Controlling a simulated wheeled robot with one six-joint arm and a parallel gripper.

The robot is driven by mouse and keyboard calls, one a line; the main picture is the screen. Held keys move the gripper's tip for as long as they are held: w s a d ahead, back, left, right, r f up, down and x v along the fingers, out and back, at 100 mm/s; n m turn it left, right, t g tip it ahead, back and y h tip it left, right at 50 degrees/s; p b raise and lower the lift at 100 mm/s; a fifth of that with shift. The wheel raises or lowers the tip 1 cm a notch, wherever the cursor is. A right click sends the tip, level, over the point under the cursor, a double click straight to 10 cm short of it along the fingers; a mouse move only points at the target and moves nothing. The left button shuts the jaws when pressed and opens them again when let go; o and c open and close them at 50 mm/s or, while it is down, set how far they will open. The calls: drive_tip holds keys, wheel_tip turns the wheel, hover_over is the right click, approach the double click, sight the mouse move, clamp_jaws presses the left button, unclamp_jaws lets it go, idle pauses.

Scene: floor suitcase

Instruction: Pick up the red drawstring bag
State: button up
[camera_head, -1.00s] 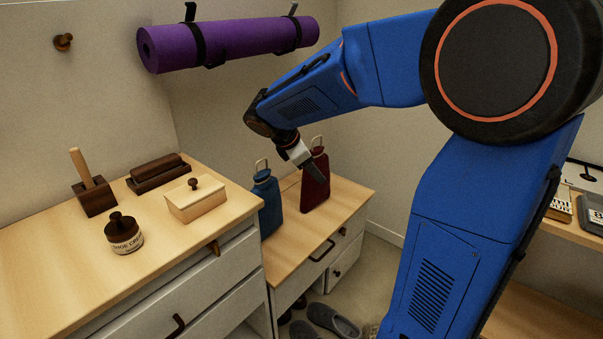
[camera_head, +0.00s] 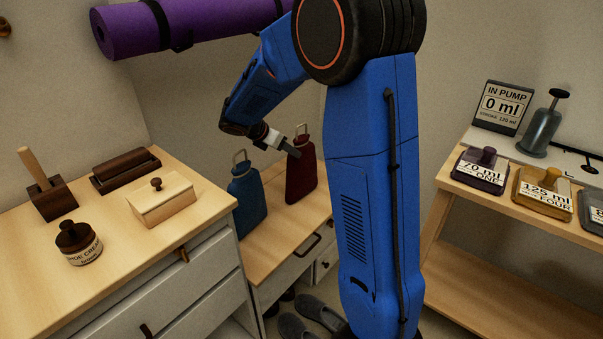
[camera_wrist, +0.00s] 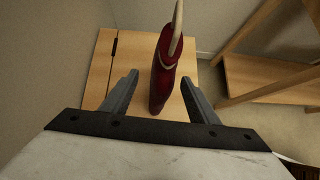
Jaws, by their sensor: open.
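The red bag (camera_head: 301,172) stands upright on the low wooden cabinet top, with a pale loop handle above it. It also shows in the wrist view (camera_wrist: 162,85), between and beyond the two fingertips, with the loop rising toward the top of that picture. My gripper (camera_head: 292,148) is open and empty beside the bag's upper part in the head view. In the wrist view its two fingers (camera_wrist: 161,84) are spread on either side of the bag. I cannot tell whether either finger touches it.
A blue bag (camera_head: 247,197) stands just left of the red one on the low cabinet (camera_head: 268,268). A higher dresser (camera_head: 120,270) with a shoe cream jar (camera_head: 78,243) and boxes is at left. A shelf (camera_head: 470,255) with bottles stands at right. A purple mat (camera_head: 200,25) hangs above.

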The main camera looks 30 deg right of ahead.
sight(302, 163)
drive_tip(key=x, duration=0.3)
drive_tip(key=shift+d+f, duration=0.3)
drive_tip(key=shift+d+r+x, duration=0.1)
drive_tip(key=shift+d+x, duration=0.05)
drive_tip(key=shift+x, duration=0.7)
drive_tip(key=shift+d+r+x, duration=0.1)
drive_tip(key=shift+x, duration=0.8)
drive_tip(key=shift+d+r+x, duration=0.1)
drive_tip(key=shift+d+x, duration=0.05)
drive_tip(key=shift+x, duration=0.7)
drive_tip(key=shift+s, duration=0.15)
clamp_jaws()
